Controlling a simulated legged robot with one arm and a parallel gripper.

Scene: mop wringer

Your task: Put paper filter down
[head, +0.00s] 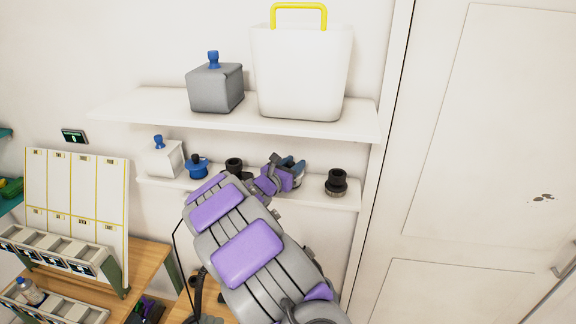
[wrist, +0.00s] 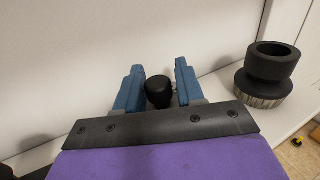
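My gripper (wrist: 159,68) is over the lower shelf (head: 312,197); its blue fingers also show in the head view (head: 291,165). In the wrist view a black rounded knob (wrist: 158,92) stands between the two fingers. Whether the fingers press on it is unclear, and what lies below it is hidden behind my gripper. A black flanged piece with a pleated, paper-like base (wrist: 268,78) stands upright to the right of my gripper, apart from it. It seems to be the black piece on the lower shelf in the head view (head: 336,182). I cannot tell which thing is the paper filter.
Left of my gripper the lower shelf holds a white box with a blue knob (head: 162,158), a blue piece with a black knob (head: 197,168) and another black piece (head: 234,165). A grey box (head: 215,90) and white bucket (head: 300,75) stand on the upper shelf (head: 160,108).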

